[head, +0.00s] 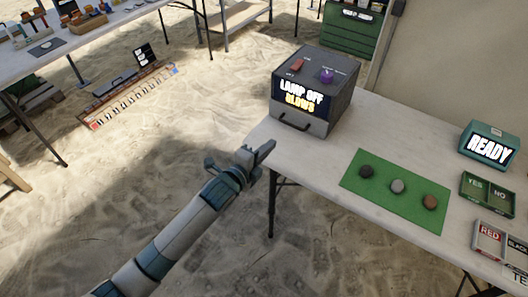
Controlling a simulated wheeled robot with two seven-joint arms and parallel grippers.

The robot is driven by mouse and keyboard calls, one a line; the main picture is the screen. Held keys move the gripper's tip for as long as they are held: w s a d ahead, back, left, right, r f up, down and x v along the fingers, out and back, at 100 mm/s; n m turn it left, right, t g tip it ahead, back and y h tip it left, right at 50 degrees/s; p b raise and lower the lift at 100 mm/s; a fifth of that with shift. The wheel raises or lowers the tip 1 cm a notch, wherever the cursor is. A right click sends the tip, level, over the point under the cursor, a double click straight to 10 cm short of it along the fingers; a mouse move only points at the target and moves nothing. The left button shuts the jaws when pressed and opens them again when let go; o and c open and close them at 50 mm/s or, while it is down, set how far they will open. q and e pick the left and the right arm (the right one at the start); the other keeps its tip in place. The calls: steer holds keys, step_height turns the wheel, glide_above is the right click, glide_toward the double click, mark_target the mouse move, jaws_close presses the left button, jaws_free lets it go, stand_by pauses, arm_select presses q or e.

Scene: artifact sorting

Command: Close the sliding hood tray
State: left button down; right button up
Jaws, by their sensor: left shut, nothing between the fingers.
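The hood (330,82) is a dark grey box on the left end of the white table. Its front display reads "LAMP OFF" and "GLOWS". Below the display is the light grey tray front (301,117) with a dark handle (294,125). I cannot tell whether the tray sticks out from the hood. A red button and a purple knob sit on the hood's top. My left gripper (266,148) is shut and empty, off the table's left edge, below and left of the handle and apart from it. My right gripper is not in view.
On the white table (385,128) lies a green mat (395,189) with three stones. To the right are a "READY" display (488,146), a YES/NO tray (487,194) and a RED/BLACK tray (500,243). Another table (95,28) stands at the back left. Sand lies between.

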arm_select(q)
steer(key=shift+v, duration=1.15)
steer(key=s+a+f+n+g+y, duration=0.15)
steer(key=s+a+f+n, duration=0.25)
steer(key=f, duration=0.6)
steer(key=s+a+f+n+y, duration=0.2)
steer(key=s+a+f+n, duration=0.25)
steer(key=f, duration=0.65)
steer(key=s+a+f+n+g+y, duration=0.1)
steer(key=s+a+f+n, duration=0.35)
steer(key=f, duration=0.55)
steer(key=s+a+f+n+g+y, duration=0.1)
steer(key=s+a+f+n+g, duration=0.1)
steer(key=s+f, duration=0.7)
steer(key=s+a+f+n+g+y, duration=0.1)
steer(key=s+a+f+n, duration=0.4)
steer(key=s, duration=1.1)
step_height(320, 180, down, 4)
steer(key=shift+f+n+g+y, duration=0.15)
steer(key=shift+n+g+y, duration=0.2)
steer(key=shift+n, duration=0.85)
